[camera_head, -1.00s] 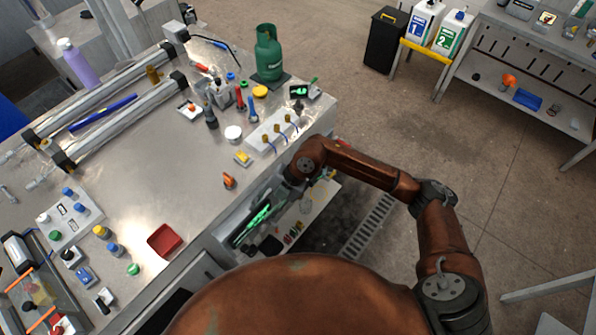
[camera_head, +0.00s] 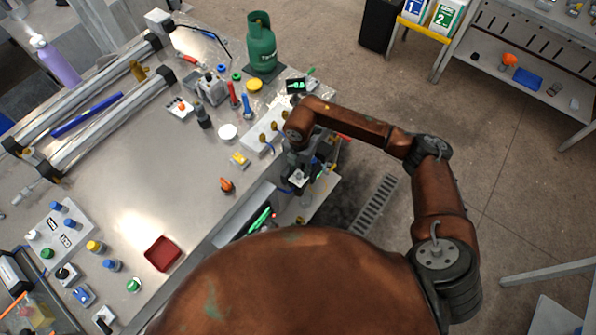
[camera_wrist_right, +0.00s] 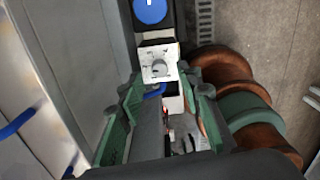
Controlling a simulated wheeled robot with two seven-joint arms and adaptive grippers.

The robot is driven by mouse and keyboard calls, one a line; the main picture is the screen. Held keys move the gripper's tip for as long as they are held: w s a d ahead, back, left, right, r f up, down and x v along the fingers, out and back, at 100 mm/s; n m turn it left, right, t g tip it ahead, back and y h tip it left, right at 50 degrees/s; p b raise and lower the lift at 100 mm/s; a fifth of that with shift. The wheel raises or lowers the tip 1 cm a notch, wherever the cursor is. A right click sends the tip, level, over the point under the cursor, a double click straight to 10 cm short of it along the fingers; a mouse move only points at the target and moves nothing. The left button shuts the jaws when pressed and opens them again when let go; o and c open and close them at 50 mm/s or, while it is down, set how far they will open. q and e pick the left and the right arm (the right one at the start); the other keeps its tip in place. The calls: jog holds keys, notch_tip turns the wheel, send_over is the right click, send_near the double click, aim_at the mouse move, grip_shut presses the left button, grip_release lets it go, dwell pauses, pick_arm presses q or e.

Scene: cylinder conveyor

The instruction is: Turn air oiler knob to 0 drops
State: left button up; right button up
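My left gripper is not in view.
A blue round part (camera_wrist_right: 150,10) lies beyond the white panel. A white block with brass fittings (camera_head: 262,138) stands on the table beside my right arm, and a green gas bottle (camera_head: 261,45) is farther back. A red tray (camera_head: 163,253) sits near the front.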

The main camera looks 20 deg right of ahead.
aim_at(299, 175)
notch_tip(299, 175, down, 2)
jog(key=shift+f, duration=0.65)
jog(key=shift+c, duration=0.2)
grip_shut()
